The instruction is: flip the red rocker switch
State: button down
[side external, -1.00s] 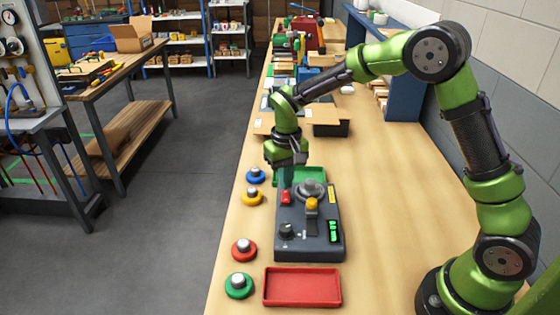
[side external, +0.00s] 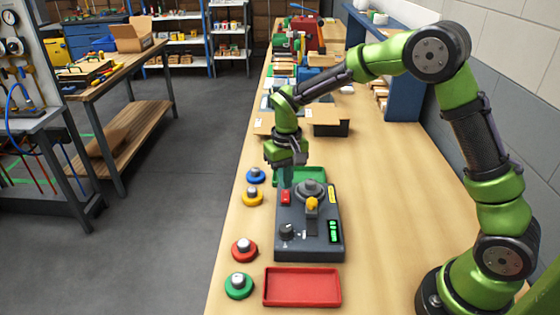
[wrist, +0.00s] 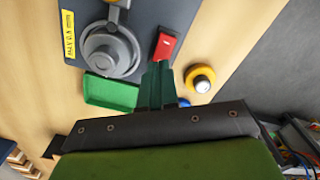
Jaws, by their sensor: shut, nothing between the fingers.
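The red rocker switch (side external: 286,198) sits on the far left corner of the dark grey control box (side external: 325,250). It also shows in the wrist view (wrist: 165,46), just beyond my fingertips. My gripper (side external: 286,186) points down, with its fingertips at or just above the far end of the switch. In the wrist view my gripper (wrist: 158,66) is shut and empty, its teal fingers together. I cannot tell whether the tips touch the switch.
A green tray (side external: 315,174) lies behind, a red tray (side external: 302,287) in front. Several coloured buttons, including a yellow one (side external: 252,197), stand left.

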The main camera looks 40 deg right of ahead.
aim_at(287, 194)
jog(key=shift+f, duration=1)
dwell(0.3)
jog(key=shift+r, duration=3.55)
jog(key=shift+s+a+f, duration=0.1)
jog(key=shift+s+f, duration=0.35)
jog(key=shift+f, duration=0.05)
jog(key=s+r+t+y, duration=0.1)
jog(key=s+r+t, duration=0.2)
jog(key=s+r, duration=0.3)
jog(key=s+r+m+t+y, duration=0.1)
jog(key=s+r+t, duration=0.3)
jog(key=s, duration=1)
notch_tip(287, 194, up, 3)
jog(key=shift+s+d+f, duration=0.1)
jog(key=shift+s+d, duration=0.3)
